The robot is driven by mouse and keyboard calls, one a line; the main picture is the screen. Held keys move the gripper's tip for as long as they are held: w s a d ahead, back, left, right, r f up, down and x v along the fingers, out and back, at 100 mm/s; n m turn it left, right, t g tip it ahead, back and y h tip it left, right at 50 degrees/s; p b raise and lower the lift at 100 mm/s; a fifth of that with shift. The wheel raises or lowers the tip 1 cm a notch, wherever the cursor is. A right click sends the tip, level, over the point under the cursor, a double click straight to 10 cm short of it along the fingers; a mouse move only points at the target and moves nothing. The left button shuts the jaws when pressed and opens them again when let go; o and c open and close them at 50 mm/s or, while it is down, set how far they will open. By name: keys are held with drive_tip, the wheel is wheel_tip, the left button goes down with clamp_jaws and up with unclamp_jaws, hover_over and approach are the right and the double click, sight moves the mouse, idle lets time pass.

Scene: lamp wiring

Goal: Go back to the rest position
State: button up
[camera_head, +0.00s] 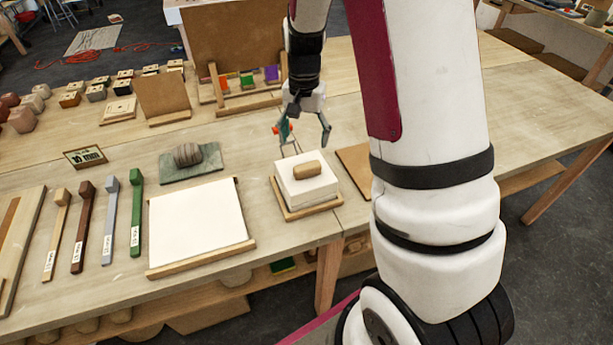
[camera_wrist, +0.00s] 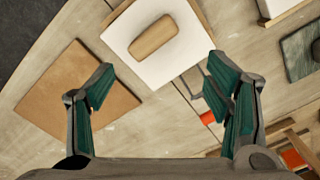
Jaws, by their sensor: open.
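My gripper (camera_head: 305,126) is open and empty above the workbench (camera_head: 215,285), just behind a white block on a wooden base (camera_head: 306,190). A small rounded wooden piece (camera_head: 307,169) lies on top of that block. In the wrist view my gripper (camera_wrist: 155,95) shows its two green-padded fingers spread wide, with nothing between them. The white block (camera_wrist: 180,62) and the wooden piece (camera_wrist: 153,37) lie beyond the fingertips, apart from them. No marked rest position shows in either view.
A white panel (camera_head: 197,222) and several colored handled tools (camera_head: 108,220) lie to the left. A grey stone (camera_head: 187,154) rests on a green slab (camera_head: 170,170). An upright board (camera_head: 235,45) stands behind my gripper. A flat brown board (camera_wrist: 78,95) lies beside the block.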

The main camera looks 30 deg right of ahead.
drive_tip(key=s+a+r+n+t, duration=0.15)
drive_tip(key=s+a+r, duration=0.25)
drive_tip(key=r, duration=0.4)
drive_tip(key=s+a+r+n+t, duration=0.1)
drive_tip(key=s+a+r+n, duration=0.25)
drive_tip(key=r, duration=0.55)
drive_tip(key=s+a+r+n+t, duration=0.1)
drive_tip(key=s+a+n, duration=0.1)
drive_tip(key=s, duration=0.4)
drive_tip(key=s+a+r+n+t+b, duration=0.1)
drive_tip(key=s+a+r+n+t, duration=0.1)
drive_tip(key=s, duration=0.5)
drive_tip(key=shift+a+r+n+b, duration=0.15)
drive_tip(key=shift+a+n+b, duration=0.15)
drive_tip(key=shift+a, duration=0.05)
drive_tip(key=shift+o, duration=0.6)
